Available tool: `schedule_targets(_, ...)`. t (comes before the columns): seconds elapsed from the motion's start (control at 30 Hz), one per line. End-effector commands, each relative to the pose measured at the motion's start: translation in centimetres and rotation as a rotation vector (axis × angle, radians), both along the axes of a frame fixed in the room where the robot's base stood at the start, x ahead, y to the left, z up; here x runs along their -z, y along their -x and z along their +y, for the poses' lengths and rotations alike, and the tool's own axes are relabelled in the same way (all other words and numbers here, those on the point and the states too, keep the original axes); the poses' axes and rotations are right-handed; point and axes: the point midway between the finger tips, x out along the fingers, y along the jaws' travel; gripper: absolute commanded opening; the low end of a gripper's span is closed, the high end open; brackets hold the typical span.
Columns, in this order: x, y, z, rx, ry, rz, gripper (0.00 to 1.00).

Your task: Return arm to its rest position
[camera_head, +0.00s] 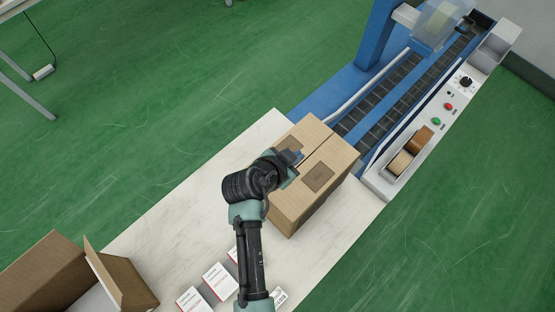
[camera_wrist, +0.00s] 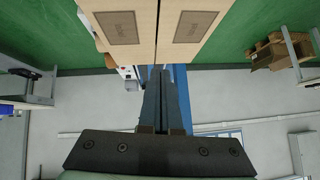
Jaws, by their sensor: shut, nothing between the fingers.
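My arm reaches up from the bottom of the head view, and my gripper (camera_head: 293,157) is at the near left side of a closed cardboard box (camera_head: 331,160). In the wrist view my gripper (camera_wrist: 165,72) has its two fingers together with nothing between them. The box (camera_wrist: 152,22) fills the top of that view, with a seam down its middle and a printed patch on either side. The fingertips are close to the box's edge; I cannot tell whether they touch it.
The box stands on a white table (camera_head: 185,215) at the end of a blue conveyor machine (camera_head: 372,120) with rollers and buttons. Several small white cartons (camera_head: 220,281) lie near my arm. An open cardboard box (camera_head: 48,275) is at lower left.

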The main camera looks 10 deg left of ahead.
Motion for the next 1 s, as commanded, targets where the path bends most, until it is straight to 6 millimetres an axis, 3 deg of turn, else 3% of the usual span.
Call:
schedule_targets(0.33,-4.0,3.4,2.5,0.0,-0.001,-0.003,0.0)
schedule_targets(0.6,-5.3,4.5,3.2,0.002,0.0,0.001,0.0)
schedule_targets(0.87,-5.7,4.2,3.2,-0.003,-0.002,-0.008,0.0)
schedule_targets(1.0,-9.5,1.3,3.7,-0.06,-0.023,-0.095,0.0)
